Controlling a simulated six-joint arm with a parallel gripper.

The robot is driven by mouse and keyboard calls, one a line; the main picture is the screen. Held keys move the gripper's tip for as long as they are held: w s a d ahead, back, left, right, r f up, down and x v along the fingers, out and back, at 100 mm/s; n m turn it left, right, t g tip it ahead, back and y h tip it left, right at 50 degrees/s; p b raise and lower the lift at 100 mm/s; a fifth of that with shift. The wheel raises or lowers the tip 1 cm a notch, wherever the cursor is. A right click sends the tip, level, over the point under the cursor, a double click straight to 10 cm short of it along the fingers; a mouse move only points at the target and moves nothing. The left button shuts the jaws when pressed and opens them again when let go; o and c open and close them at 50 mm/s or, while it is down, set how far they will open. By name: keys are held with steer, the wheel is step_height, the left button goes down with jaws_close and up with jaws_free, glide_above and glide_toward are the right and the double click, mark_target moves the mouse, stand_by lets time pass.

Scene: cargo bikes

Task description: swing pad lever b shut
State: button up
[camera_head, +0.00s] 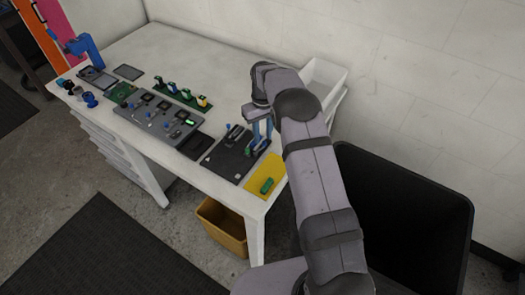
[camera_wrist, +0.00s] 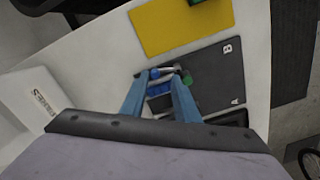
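The dark pad plate (camera_wrist: 208,76) carries the printed letters A and B in the wrist view. It also shows near the table's front right in the head view (camera_head: 226,160). Pad lever b (camera_wrist: 166,71), a metal bar with a blue ball knob, lies in line with the B mark. My gripper (camera_wrist: 161,74) has its two blue fingers apart, with the knob between their tips; whether they touch it I cannot tell.
A yellow mat (camera_head: 277,171) with a green block (camera_head: 267,186) lies to the right of the plate. A grey fixture board (camera_head: 160,119) with several small parts stands to the left. A white bin (camera_head: 322,78) stands behind my arm.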

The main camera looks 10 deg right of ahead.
mark_target(263, 143)
steer(key=shift+r, duration=0.1)
steer(key=shift+r+p, duration=1)
steer(key=shift+r, duration=0.5)
steer(key=s+r+m, duration=0.1)
steer(key=s+r, duration=0.3)
steer(key=s, duration=0.4)
steer(key=s+r+m, duration=0.1)
steer(key=s+r, duration=0.4)
steer(key=s, duration=0.3)
steer(key=s+m, duration=0.1)
steer(key=s, duration=1.7)
steer(key=shift+a+f, duration=0.3)
stand_by(2.4)
